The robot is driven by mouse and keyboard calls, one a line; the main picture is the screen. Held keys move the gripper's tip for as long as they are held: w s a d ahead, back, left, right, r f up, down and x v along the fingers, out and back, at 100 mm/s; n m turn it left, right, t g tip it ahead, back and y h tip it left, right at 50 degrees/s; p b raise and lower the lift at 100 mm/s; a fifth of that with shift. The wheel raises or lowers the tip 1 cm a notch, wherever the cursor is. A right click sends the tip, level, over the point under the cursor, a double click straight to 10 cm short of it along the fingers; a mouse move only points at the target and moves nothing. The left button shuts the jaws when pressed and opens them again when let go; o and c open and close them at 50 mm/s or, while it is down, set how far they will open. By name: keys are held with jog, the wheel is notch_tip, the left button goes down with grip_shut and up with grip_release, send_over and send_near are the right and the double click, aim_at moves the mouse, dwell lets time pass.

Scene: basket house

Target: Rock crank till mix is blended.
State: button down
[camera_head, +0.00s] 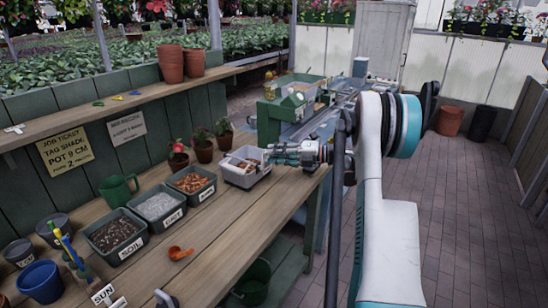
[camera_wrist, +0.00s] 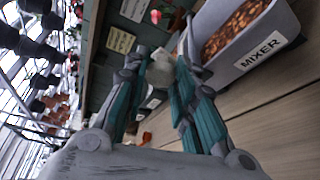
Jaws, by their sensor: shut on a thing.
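The mixer (camera_head: 238,181) is a pale grey tub on the workbench, lettered MIXER in the wrist view (camera_wrist: 262,53). The mix (camera_wrist: 236,32) inside it looks brown with lighter, orange-tan pieces, unevenly coloured. My gripper (camera_head: 269,155) reaches in from the right to the mixer's right end in the head view. In the wrist view my gripper (camera_wrist: 160,66) is shut on a pale grey knob, the crank handle (camera_wrist: 161,74), beside the tub. The fingers hide part of the crank, and its joint with the tub is not clear.
Open bins of bark (camera_head: 193,184), grit (camera_head: 157,205) and soil (camera_head: 116,236) line the bench left of the mixer. An orange scoop (camera_head: 179,253) lies in front of them. Small potted plants (camera_head: 223,135) stand behind. Bare bench top (camera_head: 235,225) lies in front of the mixer.

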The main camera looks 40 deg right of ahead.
jog(key=shift+d+f, duration=0.1)
jog(key=shift+f, duration=0.05)
dwell(0.4)
jog(key=c, duration=1.3)
grip_release()
jog(key=shift+s+d, duration=0.1)
jog(key=v, duration=1.1)
jog(key=shift+s+d+f, duration=0.1)
jog(key=shift+s+d, duration=0.15)
jog(key=shift+s, duration=0.05)
